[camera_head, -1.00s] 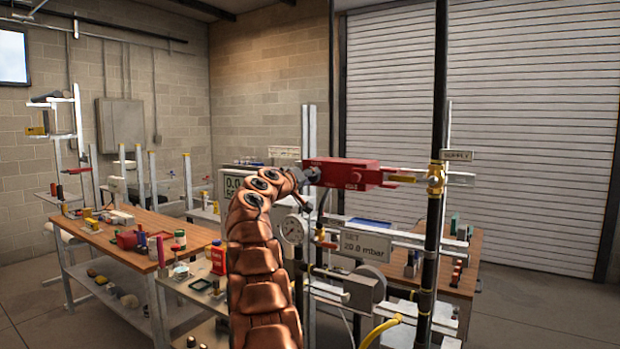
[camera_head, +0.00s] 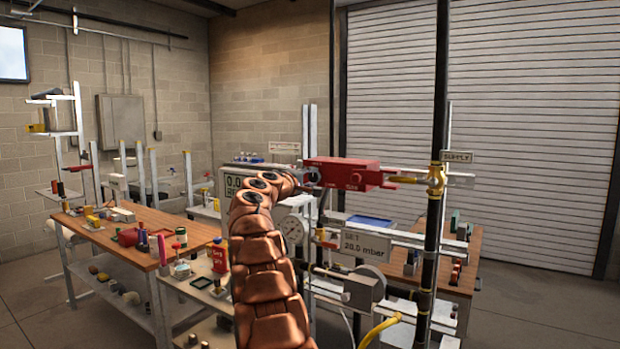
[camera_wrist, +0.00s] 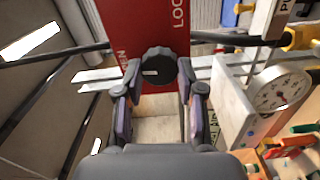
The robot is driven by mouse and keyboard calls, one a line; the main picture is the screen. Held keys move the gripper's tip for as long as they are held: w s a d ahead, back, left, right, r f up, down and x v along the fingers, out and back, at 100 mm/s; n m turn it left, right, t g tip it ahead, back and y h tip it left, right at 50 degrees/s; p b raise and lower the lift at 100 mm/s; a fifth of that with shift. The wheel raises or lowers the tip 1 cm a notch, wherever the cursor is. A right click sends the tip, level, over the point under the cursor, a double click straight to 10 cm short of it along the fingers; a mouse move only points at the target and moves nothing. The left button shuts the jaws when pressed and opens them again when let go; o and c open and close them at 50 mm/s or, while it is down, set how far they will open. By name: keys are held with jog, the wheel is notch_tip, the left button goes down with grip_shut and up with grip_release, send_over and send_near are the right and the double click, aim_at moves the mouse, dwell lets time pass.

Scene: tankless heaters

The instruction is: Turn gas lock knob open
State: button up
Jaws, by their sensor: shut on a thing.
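The gas lock is a red box (camera_head: 345,173) mounted on the rig's upper rail; it also shows in the wrist view (camera_wrist: 152,25). A dark round knob (camera_wrist: 158,66) with a white mark sits on its face, between the lettering "LOC" on the right and partly hidden lettering on the left. The white mark lies on the left half of the knob. My gripper (camera_wrist: 158,76) is shut on the knob, one finger at each side. In the head view, my gripper (camera_head: 309,178) is at the box's left end, and the knob is hard to make out there.
A yellow valve fitting (camera_head: 436,178) and a black vertical pipe stand right of the box. A gauge (camera_head: 293,228) and a "20.0 mbar" sign (camera_head: 367,244) are below. A wooden workbench (camera_head: 150,240) with several small items stands at left.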

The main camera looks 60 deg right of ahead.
dwell(0.4)
jog(key=o, duration=1.1)
jog(key=shift+o, duration=0.2)
jog(key=shift+a, duration=0.2)
jog(key=a, duration=1.1)
jog(key=shift+s+a, duration=0.25)
jog(key=shift+a, duration=0.1)
